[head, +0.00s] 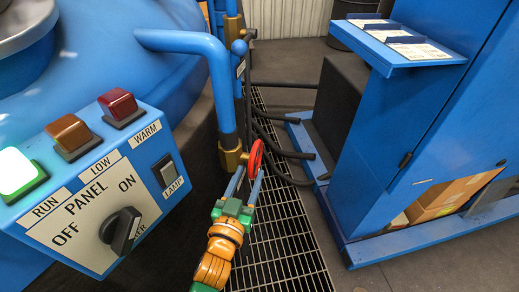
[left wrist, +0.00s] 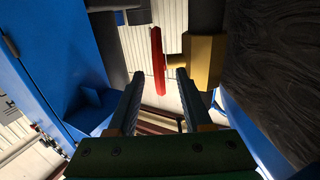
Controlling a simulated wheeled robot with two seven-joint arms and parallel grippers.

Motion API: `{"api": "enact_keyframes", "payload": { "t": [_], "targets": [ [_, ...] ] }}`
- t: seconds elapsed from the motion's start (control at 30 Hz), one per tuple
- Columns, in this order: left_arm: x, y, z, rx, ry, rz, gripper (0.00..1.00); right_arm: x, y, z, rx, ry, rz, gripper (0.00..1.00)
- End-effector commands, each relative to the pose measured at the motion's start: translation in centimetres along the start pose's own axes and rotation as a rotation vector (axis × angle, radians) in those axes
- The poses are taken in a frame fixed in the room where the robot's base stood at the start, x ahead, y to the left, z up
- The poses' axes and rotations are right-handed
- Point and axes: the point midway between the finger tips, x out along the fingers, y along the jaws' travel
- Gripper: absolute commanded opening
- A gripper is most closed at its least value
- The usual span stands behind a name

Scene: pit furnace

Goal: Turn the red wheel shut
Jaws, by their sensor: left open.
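The red wheel (head: 256,160) is on a brass valve fitting (head: 232,158) at the foot of a vertical blue pipe. My left gripper (head: 248,183) is just below and in front of the wheel, its two fingers open and pointing at it. In the left wrist view the red wheel (left wrist: 158,62) is seen edge-on, in line with the gap between the fingertips (left wrist: 157,78). Both fingers look clear of it; how far its lower rim reaches between them I cannot tell. The brass fitting (left wrist: 203,60) is just right of the wheel. My right gripper is not in view.
A blue control panel (head: 95,190) with lamps and a knob stands at the left. Black hoses (head: 285,150) cross the floor grating (head: 285,235) behind the wheel. A blue cabinet (head: 400,150) with a shelf stands at the right. The space above the grating is open.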

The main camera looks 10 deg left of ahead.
Motion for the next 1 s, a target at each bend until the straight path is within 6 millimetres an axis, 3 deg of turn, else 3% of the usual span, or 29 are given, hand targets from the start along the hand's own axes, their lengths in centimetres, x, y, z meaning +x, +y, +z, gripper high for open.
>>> {"api": "enact_keyframes", "payload": {
  "t": [0.4, 0.77, 0.97, 1.0],
  "targets": [
    [6.1, 0.0, -0.1, 0.002, 0.005, 0.001, 0.5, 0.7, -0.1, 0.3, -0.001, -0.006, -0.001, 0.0],
    [7.1, 0.0, -0.1, 0.0, 0.002, 0.0, 0.5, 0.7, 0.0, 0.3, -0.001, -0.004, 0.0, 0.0],
    [7.0, 0.0, -0.1, 0.001, 0.002, 0.0, 0.01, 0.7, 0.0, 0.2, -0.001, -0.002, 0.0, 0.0],
    [7.0, 0.0, -0.1, 0.001, 0.002, 0.0, 0.0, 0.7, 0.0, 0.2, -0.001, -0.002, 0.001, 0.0]
  ]
}}
